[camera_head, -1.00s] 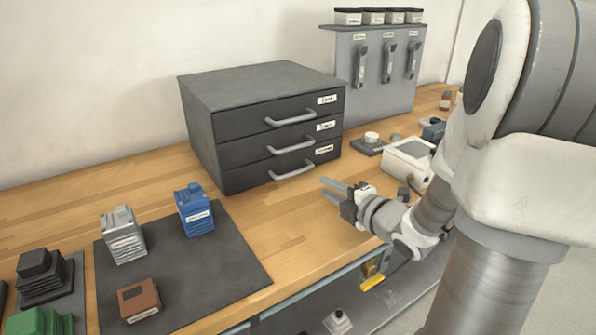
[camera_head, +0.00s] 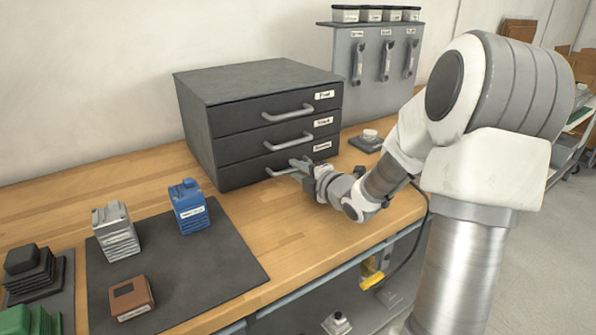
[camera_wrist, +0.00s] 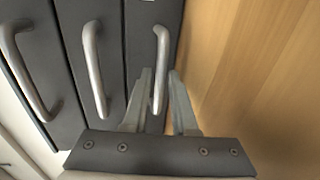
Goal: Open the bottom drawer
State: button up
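The dark grey drawer cabinet (camera_head: 215,130) stands on the wooden bench with three closed drawers, each with a bar handle and a label. The bottom drawer (camera_head: 240,173) sits just above the bench top. My gripper (camera_head: 298,165) is at the bottom drawer's handle (camera_head: 280,172), covering its right part in the head view. In the wrist view, the bottom handle (camera_wrist: 160,60) appears between the two fingers of my gripper (camera_wrist: 160,80). The fingers are apart, with a small gap showing; contact with the handle is not clear.
A dark mat (camera_head: 225,262) at the front left holds a grey block (camera_head: 116,235), a blue block (camera_head: 188,208) and a brown box (camera_head: 131,298). A grey rack with handles (camera_head: 375,65) stands behind right. The bench in front of the drawers is mostly clear.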

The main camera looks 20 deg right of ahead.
grip_shut()
dwell(1.3)
